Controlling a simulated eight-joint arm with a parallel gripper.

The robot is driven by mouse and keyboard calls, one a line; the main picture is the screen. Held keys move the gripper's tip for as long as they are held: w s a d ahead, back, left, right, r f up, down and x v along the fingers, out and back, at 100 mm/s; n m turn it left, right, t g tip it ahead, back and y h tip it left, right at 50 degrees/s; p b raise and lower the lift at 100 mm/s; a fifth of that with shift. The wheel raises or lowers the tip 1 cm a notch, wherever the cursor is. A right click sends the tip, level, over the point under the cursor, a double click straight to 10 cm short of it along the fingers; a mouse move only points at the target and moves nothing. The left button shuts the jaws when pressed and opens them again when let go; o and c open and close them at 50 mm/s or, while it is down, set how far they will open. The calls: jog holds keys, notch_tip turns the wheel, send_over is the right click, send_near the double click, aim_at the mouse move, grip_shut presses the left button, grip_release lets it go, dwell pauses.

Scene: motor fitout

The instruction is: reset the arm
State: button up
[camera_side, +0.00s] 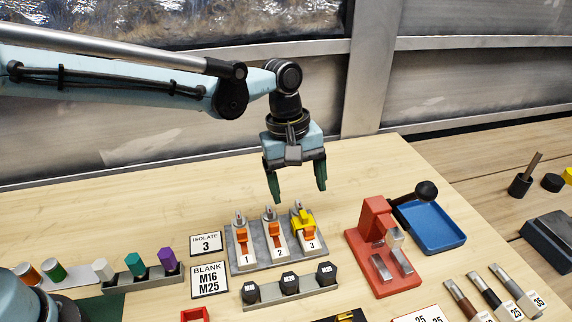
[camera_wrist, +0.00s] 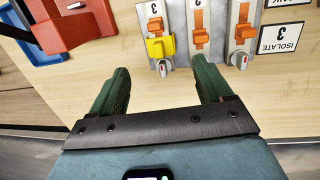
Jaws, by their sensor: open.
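My gripper (camera_side: 298,192) hangs in the air above and behind the grey switch panel (camera_side: 262,254), its two green fingers spread apart with nothing between them. In the wrist view the fingers (camera_wrist: 163,82) point toward the panel's back edge. The panel carries three numbered units with orange levers. A yellow piece (camera_side: 303,221) sits on unit 3; it also shows in the wrist view (camera_wrist: 158,48), left of the other orange levers. The gripper looks clear of the panel and of the yellow piece.
An "ISOLATE 3" card (camera_side: 206,243) and a "BLANK M16 M25" card (camera_side: 210,280) lie left of the panel. Black plugs stand on a rail (camera_side: 262,300) in front. A red fixture (camera_side: 376,233) and blue tray (camera_side: 437,228) stand right. The table behind the panel is clear.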

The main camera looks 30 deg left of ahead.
jog(key=s+a+r+m+t, duration=0.2)
jog(key=a+r, duration=0.1)
jog(key=a, duration=0.3)
jog(key=s+a+r+m+t, duration=0.1)
jog(key=s+a+r+m, duration=0.15)
jog(key=a, duration=0.25)
jog(key=s+a+f+m+t+y, duration=0.1)
jog(key=s+a+m+t, duration=0.3)
jog(key=s+a, duration=0.5)
jog(key=shift+s+a+f+y, duration=0.2)
jog(key=shift+a+f+y, duration=0.2)
jog(key=shift+a, duration=0.35)
jog(key=shift+m, duration=0.25)
